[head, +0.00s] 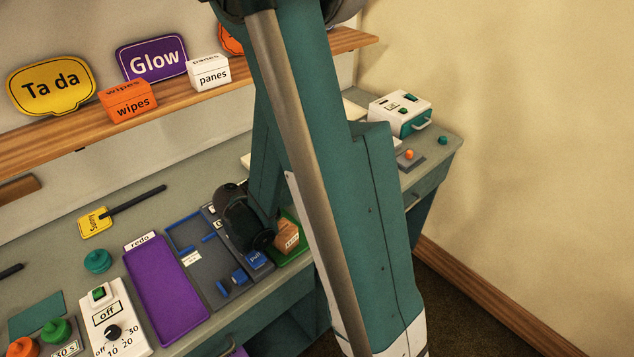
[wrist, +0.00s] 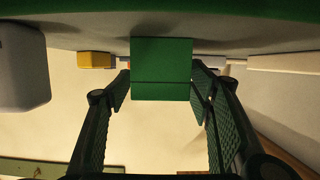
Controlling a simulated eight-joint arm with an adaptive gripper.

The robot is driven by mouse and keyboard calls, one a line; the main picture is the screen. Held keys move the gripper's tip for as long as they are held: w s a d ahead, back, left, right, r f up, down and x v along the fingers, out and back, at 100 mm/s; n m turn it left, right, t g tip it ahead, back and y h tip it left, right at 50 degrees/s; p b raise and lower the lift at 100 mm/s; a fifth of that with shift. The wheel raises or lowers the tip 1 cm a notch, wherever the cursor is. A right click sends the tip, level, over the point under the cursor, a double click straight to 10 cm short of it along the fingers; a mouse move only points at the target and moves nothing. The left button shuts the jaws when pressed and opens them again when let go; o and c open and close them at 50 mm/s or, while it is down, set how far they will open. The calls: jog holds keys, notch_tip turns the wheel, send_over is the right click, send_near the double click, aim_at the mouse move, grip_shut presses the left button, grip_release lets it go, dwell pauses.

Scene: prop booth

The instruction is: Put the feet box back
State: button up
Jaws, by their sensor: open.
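My gripper (head: 246,220) is low over the counter in the head view, at the grey panel with blue parts, and my arm hides much around it. In the wrist view my gripper (wrist: 158,92) is open, with one finger at each side of a plain green block-like thing (wrist: 161,62). I cannot tell whether the fingers touch it. A small tan-orange box (head: 287,238) with a label sits at the green tray (head: 292,256), just right of the gripper in the head view. Its label is too small to read, so I cannot confirm which box is the feet box.
The shelf (head: 60,143) holds the orange wipes box (head: 128,101), the white panes box (head: 208,71) and signs. An empty purple redo tray (head: 166,295) lies left of the gripper. A white switch box (head: 115,318) stands front left; another device (head: 400,112) stands far right.

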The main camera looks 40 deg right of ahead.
dwell(0.4)
jog(key=c, duration=1.1)
jog(key=shift+r, duration=0.15)
jog(key=shift+c, duration=0.2)
jog(key=shift+r+p, duration=1.55)
jog(key=shift+r, duration=3.3)
